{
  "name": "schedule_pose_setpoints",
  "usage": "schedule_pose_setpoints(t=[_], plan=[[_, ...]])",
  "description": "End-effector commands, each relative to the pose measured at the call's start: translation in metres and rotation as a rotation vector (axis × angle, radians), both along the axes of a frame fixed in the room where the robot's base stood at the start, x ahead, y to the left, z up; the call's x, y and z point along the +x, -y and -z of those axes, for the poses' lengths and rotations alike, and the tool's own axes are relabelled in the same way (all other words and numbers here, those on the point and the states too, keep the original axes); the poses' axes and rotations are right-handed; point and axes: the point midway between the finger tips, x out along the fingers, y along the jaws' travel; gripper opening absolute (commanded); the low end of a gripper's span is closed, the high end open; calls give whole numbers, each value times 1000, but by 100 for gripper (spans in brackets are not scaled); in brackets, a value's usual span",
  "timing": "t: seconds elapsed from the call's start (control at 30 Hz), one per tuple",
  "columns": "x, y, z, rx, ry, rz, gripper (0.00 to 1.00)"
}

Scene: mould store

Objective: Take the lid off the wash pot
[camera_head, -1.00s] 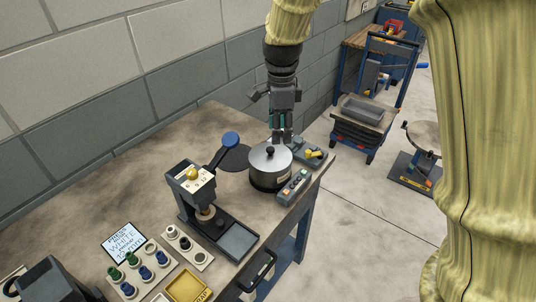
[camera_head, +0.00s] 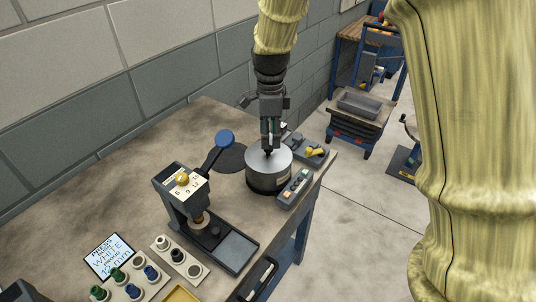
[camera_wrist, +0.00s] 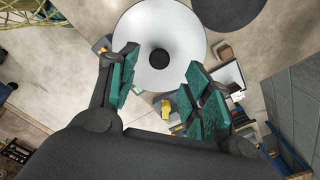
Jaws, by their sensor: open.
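The wash pot (camera_head: 268,183) stands upright on the bench, a dark-based pot with its silver lid (camera_head: 280,163) on top. In the wrist view the lid (camera_wrist: 145,65) shows as a pale disc with a round black knob (camera_wrist: 159,58) at its middle. My gripper (camera_head: 268,143) is above the lid, fingers pointing down close to the knob. The green finger pads (camera_wrist: 160,85) are apart, with nothing between them. In the wrist view the knob lies beyond the gap between the fingertips. In the head view the fingers partly hide the knob.
A press (camera_head: 190,195) with a blue-knobbed lever (camera_head: 225,139) stands left of the pot. A control box (camera_head: 294,188) and a device with a yellow handle (camera_head: 315,152) sit close on its right. A dark round mat (camera_head: 231,160) lies behind left. Bare bench (camera_head: 120,185) lies farther left.

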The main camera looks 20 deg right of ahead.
Motion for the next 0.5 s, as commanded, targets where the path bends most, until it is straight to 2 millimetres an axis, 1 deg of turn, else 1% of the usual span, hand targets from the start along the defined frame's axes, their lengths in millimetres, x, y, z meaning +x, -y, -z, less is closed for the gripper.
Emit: schedule_pose_setpoints(t=[0.17, 0.5], plan=[[0, -2, 7, 1, -1, -1, 49], [0, -5, 44, 0, -2, -1, 49]])
